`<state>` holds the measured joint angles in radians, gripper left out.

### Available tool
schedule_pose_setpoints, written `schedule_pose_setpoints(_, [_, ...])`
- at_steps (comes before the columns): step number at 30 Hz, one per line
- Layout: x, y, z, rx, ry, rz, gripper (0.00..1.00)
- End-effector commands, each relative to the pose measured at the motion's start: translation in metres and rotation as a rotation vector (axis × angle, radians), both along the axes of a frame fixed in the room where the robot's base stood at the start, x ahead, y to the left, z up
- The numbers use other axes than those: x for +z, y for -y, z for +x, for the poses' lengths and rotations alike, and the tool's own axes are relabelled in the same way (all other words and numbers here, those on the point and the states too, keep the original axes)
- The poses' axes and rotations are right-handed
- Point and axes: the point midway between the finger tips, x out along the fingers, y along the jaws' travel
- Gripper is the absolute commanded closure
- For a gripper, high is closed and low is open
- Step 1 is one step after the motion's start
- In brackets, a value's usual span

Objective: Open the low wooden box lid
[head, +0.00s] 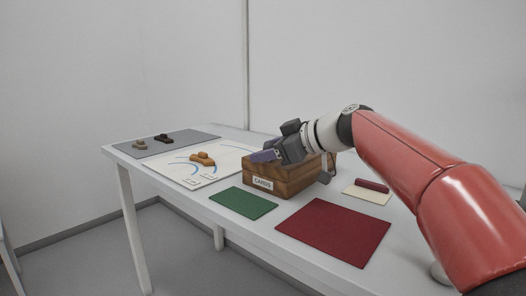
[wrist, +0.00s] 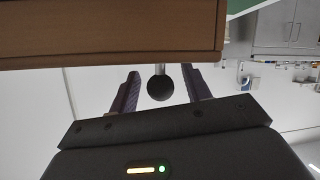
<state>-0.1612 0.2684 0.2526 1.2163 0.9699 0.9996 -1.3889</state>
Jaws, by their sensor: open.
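The low wooden box (head: 292,183) stands on the white table with a small "CARDS" label on its front. My gripper (head: 265,156) is at the box's upper part and hides much of its top, so I cannot tell there how the lid sits. In the wrist view, brown wood of the box (wrist: 110,32) fills the upper left. A round black knob (wrist: 160,89) on a short pale stem sticks out from the wood. My gripper's two purple fingers (wrist: 160,70) are open, one on each side of the knob, with a visible gap on both sides.
A green mat (head: 243,202) and a dark red mat (head: 334,231) lie in front of the box. A cream card (head: 367,196) with a red bar (head: 372,185) lies to its right. A white sheet (head: 180,169) and a grey mat (head: 185,137) with small brown pieces lie left.

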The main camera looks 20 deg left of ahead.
Motion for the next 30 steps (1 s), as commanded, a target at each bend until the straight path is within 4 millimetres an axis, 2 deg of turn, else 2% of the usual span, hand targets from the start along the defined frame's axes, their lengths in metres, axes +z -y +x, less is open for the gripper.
schedule_pose_setpoints(4, [-0.0049, -0.0121, 0.0033, 0.001, -0.001, 0.000, 0.52])
schedule_pose_setpoints(13, [-0.0059, -0.0146, 0.0041, -0.001, 0.000, 0.000, 0.52])
schedule_pose_setpoints(24, [-0.0063, -0.0135, 0.0054, -0.004, 0.001, 0.000, 0.99])
schedule_pose_setpoints(30, [-0.0048, -0.0125, 0.0068, -0.008, -0.001, 0.002, 1.00])
